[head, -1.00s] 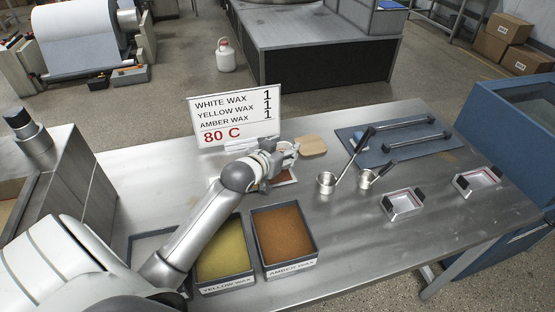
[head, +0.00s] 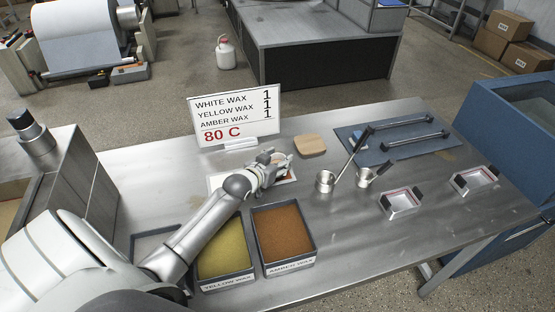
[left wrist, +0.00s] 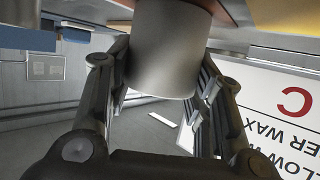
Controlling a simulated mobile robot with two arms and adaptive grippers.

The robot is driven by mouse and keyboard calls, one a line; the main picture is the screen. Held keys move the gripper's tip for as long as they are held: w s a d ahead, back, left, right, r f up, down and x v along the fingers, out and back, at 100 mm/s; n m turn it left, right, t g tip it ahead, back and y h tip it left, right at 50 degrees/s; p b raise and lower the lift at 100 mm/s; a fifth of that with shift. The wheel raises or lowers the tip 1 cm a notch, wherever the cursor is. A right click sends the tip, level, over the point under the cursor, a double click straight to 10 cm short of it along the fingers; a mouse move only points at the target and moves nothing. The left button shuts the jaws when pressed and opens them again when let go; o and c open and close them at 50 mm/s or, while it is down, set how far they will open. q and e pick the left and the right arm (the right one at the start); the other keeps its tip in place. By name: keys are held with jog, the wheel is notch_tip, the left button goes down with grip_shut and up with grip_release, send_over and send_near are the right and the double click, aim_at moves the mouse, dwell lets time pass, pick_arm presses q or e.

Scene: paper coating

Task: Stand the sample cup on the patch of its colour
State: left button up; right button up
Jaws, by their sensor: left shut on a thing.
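My left gripper (head: 272,161) is shut on the sample cup, a plain grey metal cylinder (left wrist: 172,50) between its fingers in the left wrist view. In the head view the gripper is over a white card (head: 214,182), whose edges show on both sides of my arm. The gripper and arm hide most of the card and its patches. In the left wrist view, a brown area (left wrist: 232,10) and a yellow area (left wrist: 288,16) show beside the cup. I cannot tell whether the cup touches the card. My right gripper is not in view.
A wax sign (head: 235,115) stands behind the card. A yellow wax tray (head: 225,250) and an amber wax tray (head: 284,237) lie in front. A wooden block (head: 310,146), a ladle (head: 326,182) and another ladle (head: 364,178) are to the right.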

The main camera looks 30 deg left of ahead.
pick_arm(q)
jog(key=shift+f, duration=0.15)
jog(key=o, duration=1)
jog(key=shift+r, duration=0.2)
jog(key=v, duration=0.6)
jog(key=shift+s+f+b, duration=0.1)
jog(key=shift+b, duration=0.25)
jog(key=shift+s+r, duration=0.35)
jog(key=shift+s, duration=0.3)
